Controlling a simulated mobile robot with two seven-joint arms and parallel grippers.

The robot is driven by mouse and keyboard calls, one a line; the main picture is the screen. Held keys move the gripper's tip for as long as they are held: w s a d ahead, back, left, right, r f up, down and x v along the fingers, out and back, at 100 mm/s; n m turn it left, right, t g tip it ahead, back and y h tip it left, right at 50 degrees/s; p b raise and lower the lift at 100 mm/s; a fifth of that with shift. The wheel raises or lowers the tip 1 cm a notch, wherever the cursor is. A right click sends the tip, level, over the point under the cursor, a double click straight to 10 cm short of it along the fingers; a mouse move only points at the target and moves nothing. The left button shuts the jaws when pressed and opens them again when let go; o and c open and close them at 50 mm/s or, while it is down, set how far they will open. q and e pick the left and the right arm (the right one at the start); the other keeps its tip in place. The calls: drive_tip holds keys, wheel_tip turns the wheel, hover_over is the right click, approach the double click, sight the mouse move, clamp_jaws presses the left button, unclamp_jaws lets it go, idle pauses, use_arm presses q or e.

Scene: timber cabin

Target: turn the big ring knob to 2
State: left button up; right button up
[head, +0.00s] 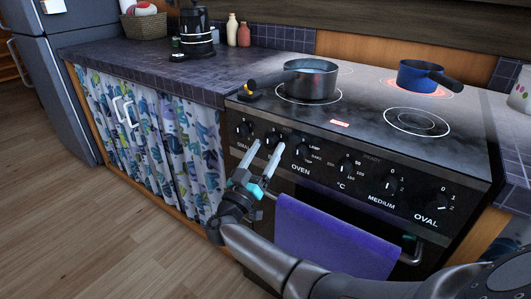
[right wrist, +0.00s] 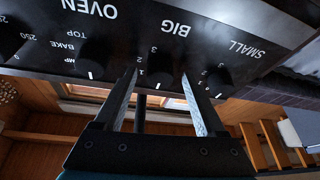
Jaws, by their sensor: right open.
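The stove's front panel carries a row of black knobs. The big ring knob (right wrist: 162,68), by the label BIG, sits between the fingertips of my right gripper (right wrist: 159,76), with a finger on each side; I cannot tell if they touch it. Its white mark points down in the right wrist view, away from the 2 at its left. In the head view the big ring knob (head: 272,139) is at the gripper's fingertips. My right gripper (head: 268,146) is open and comes from below. My left gripper is not in view.
The small ring knob (right wrist: 213,78) and the oven knob (right wrist: 91,66) flank it closely. A purple towel (head: 330,236) hangs on the oven rail below. A grey pan (head: 311,84) and a blue pot (head: 417,74) stand on the hob (head: 365,110).

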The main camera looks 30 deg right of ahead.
drive_tip(key=shift+c, duration=0.2)
clamp_jaws()
idle(0.5)
